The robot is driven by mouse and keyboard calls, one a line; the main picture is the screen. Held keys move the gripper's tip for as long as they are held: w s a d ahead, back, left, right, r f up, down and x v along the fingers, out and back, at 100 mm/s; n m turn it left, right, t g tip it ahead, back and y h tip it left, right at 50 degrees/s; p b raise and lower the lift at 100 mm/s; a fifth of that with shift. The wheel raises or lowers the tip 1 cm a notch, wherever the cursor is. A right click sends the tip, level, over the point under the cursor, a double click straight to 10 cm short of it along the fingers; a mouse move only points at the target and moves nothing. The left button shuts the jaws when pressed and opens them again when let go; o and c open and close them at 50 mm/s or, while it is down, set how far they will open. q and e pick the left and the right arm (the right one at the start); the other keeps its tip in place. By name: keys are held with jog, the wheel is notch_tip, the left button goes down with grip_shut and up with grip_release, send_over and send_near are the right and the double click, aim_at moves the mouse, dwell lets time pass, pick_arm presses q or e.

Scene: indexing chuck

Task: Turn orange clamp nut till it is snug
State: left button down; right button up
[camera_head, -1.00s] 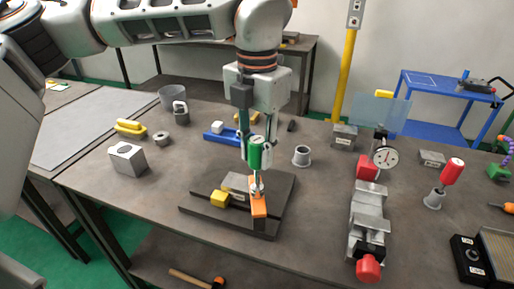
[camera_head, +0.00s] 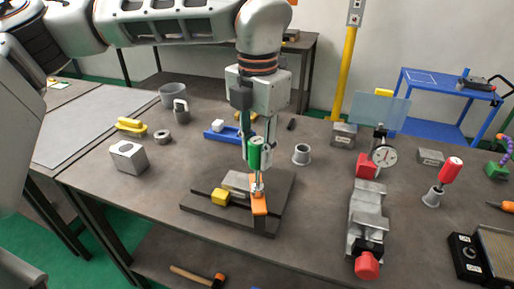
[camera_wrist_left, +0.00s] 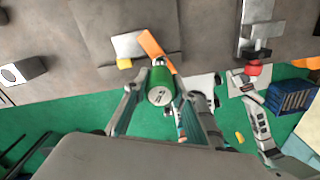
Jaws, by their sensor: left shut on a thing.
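My left gripper (camera_head: 258,150) is shut on a green-handled tool (camera_head: 254,155), held upright. In the left wrist view the green handle (camera_wrist_left: 161,84) sits between the two fingers. The tool's metal lower end meets the top of the orange clamp (camera_head: 259,205); the orange bar also shows in the left wrist view (camera_wrist_left: 152,46). The clamp nut is hidden under the tool's end. The clamp lies at the right of a grey metal block (camera_head: 237,182) on a dark base plate (camera_head: 205,207). My right gripper cannot be made out clearly; a pale jointed part shows at the right in the wrist view.
A yellow block (camera_head: 220,197) sits left of the clamp. A grey vise (camera_head: 365,215) with a red knob and a dial gauge (camera_head: 384,155) stand to the right. A grey cup (camera_head: 301,154) is behind the clamp. The table is clear at front left.

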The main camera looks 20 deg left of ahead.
pick_arm(q)
jog(key=shift+m+p, duration=0.85)
jog(key=shift+m, duration=0.25)
jog(key=shift+m+p, duration=1.45)
jog(key=shift+m, duration=0.45)
jog(key=shift+m+p, duration=0.4)
jog(key=shift+m, duration=0.1)
